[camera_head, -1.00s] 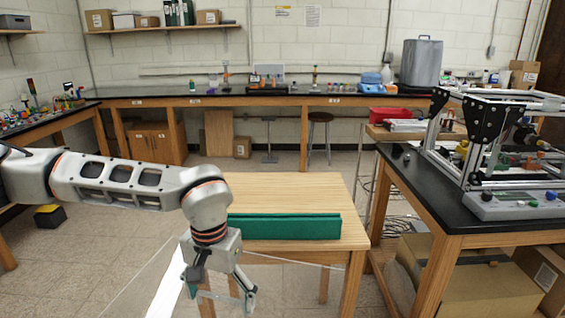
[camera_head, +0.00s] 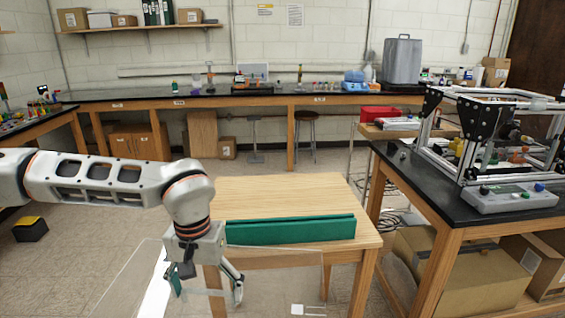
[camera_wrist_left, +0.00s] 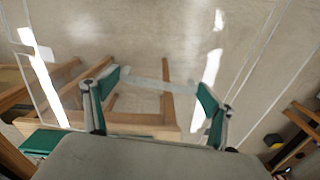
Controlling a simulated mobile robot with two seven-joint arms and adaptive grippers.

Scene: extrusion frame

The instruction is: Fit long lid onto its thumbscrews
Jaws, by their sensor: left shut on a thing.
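The long lid looks like a clear, see-through panel (camera_head: 280,285) in front of the wooden table. My left gripper (camera_head: 208,284) is shut on it. In the left wrist view, the lid (camera_wrist_left: 150,45) spreads beyond the green-padded fingers of my left gripper (camera_wrist_left: 158,88), with bright reflections on it. Its full outline is hard to see, and it runs out of the head view at the bottom. The extrusion frame (camera_head: 432,128) stands on the black-topped bench at the right, apart from the lid. I cannot make out the thumbscrews clearly. My right gripper is not in view.
A grooved green holder (camera_head: 290,230) lies on the wooden table (camera_head: 285,190). A grey control box (camera_head: 510,198) sits at the front of the black-topped bench (camera_head: 410,182). Cardboard boxes (camera_head: 450,265) fill the space under it. Floor shows between table and bench.

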